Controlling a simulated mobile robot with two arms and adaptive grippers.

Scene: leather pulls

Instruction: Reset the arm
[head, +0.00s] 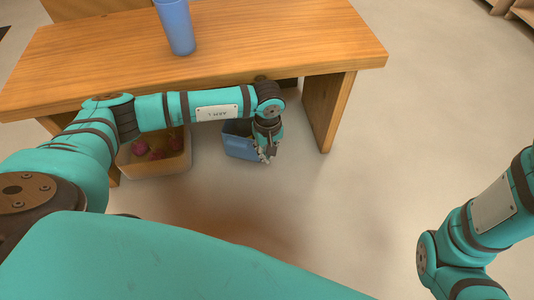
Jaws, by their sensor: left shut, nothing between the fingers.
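My left arm comes in from the left and reaches across the front of the wooden table. My left gripper (266,154) points down and is shut, with nothing seen in it. It overlaps the right side of a blue bin (238,142) in the picture; whether it touches the bin cannot be told. Part of my right arm shows at the lower right, but its gripper is outside the picture.
The wooden table (310,35) carries a blue cup (177,28). A tan bin (160,165) with several dark red things (140,147) stands at the table's front left. Open floor (400,130) lies to the right. Wooden shelving (522,10) shows at the top right.

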